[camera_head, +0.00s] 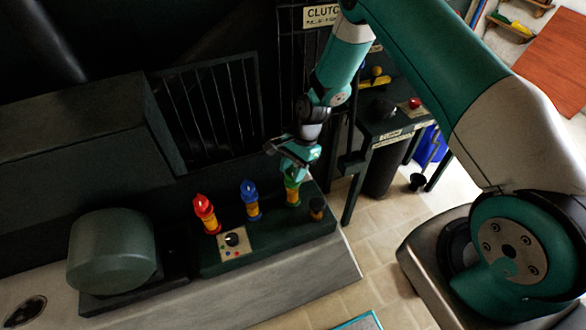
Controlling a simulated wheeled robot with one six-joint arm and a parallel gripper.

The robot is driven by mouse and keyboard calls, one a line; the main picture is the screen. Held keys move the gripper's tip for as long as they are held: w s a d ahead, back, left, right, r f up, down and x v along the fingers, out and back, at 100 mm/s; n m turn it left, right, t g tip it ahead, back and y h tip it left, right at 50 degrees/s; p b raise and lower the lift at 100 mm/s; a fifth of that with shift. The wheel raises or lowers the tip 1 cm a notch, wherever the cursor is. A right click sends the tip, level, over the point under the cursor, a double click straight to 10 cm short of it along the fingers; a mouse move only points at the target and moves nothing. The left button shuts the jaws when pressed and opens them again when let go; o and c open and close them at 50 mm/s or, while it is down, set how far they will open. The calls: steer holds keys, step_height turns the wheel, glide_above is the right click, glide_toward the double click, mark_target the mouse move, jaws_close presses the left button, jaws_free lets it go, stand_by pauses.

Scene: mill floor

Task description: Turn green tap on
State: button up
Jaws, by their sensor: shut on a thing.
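The green tap (292,194) stands at the right of a row of three taps on a dark green block. Its yellow body shows below, and its green top is mostly covered by my gripper (294,171). My gripper reaches down from above and is shut on the green tap's top. The blue tap (249,198) stands to its left, and the red tap (206,212) stands farther left. Which way the green handle is turned is hidden by the fingers.
A small plate with a dark knob (233,240) lies before the taps. A short dark post (317,207) stands right of the green tap. A rounded grey-green drum (111,249) is at left. A dark bench (391,125) with a red button stands behind at right.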

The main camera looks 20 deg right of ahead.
steer(key=shift+w+f+n+g+h+b, duration=0.1)
steer(key=shift+f+n+g+h+b, duration=0.05)
steer(key=shift+n+b, duration=0.4)
steer(key=shift+f+n+g+h+b, duration=0.1)
steer(key=shift+n+g+h+b, duration=0.05)
steer(key=shift+n+b, duration=0.4)
steer(key=shift+r+n+g+h, duration=0.25)
steer(key=shift+n+g+h, duration=0.05)
steer(key=shift+n, duration=0.7)
steer(key=o, duration=0.9)
steer(key=b+v, duration=0.4)
steer(key=v, duration=1.3)
steer(key=shift+d+r, duration=0.15)
